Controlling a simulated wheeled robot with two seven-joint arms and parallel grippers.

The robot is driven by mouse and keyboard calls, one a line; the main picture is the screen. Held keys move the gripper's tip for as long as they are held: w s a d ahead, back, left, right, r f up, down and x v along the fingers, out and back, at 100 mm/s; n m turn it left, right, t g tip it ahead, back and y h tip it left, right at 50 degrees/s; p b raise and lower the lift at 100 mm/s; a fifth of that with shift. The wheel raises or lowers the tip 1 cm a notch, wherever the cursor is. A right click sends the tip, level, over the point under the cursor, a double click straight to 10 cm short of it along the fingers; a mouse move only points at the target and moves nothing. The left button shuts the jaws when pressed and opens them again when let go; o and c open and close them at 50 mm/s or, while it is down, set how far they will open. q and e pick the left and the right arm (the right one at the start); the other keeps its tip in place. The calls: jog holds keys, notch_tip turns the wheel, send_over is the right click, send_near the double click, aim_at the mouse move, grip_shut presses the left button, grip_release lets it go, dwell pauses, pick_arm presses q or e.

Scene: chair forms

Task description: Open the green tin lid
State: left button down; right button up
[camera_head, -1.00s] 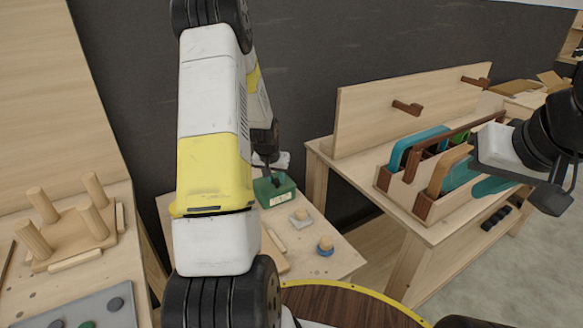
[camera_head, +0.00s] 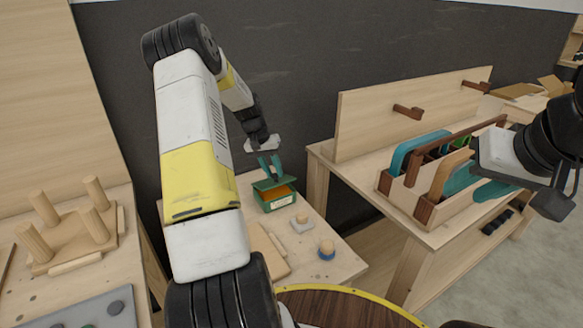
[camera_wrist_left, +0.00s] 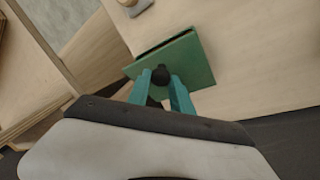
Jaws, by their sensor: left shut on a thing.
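The green tin (camera_head: 278,204) stands on the low wooden table, with a pale label on its front. Its green lid (camera_head: 266,184) is raised and tilted above it, and an orange inside shows in the gap. I cannot tell whether the lid still touches the tin at the back. My left gripper (camera_head: 270,167) is shut on the lid's dark knob (camera_wrist_left: 162,74), between its two teal fingers. The lid (camera_wrist_left: 190,62) fills the middle of the left wrist view. My right gripper (camera_head: 490,186) is at the right, in front of the wooden organiser; its jaws are unclear.
A small grey piece with a knob (camera_head: 301,224) and a blue-based knob (camera_head: 327,250) are right of the tin. A wooden board (camera_head: 267,250) lies in front. A wooden organiser (camera_head: 408,193) stands on the right table. A peg board (camera_head: 75,246) is at left.

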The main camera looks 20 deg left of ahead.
pick_arm(q)
jog(key=shift+w+a+r, duration=0.6)
jog(key=w+a+f, duration=0.2)
jog(key=w+a, duration=0.5)
jog(key=a, duration=0.2)
jog(key=shift+w+a, duration=0.2)
jog(key=shift+a, duration=0.05)
dwell(0.5)
jog(key=c, duration=1.2)
grip_release()
jog(key=shift+w+a+f, duration=0.1)
jog(key=shift+a+f, duration=0.05)
jog(key=shift+f, duration=0.05)
jog(key=shift+o, duration=0.2)
jog(key=shift+w+d+r, duration=0.1)
jog(key=shift+d, duration=0.1)
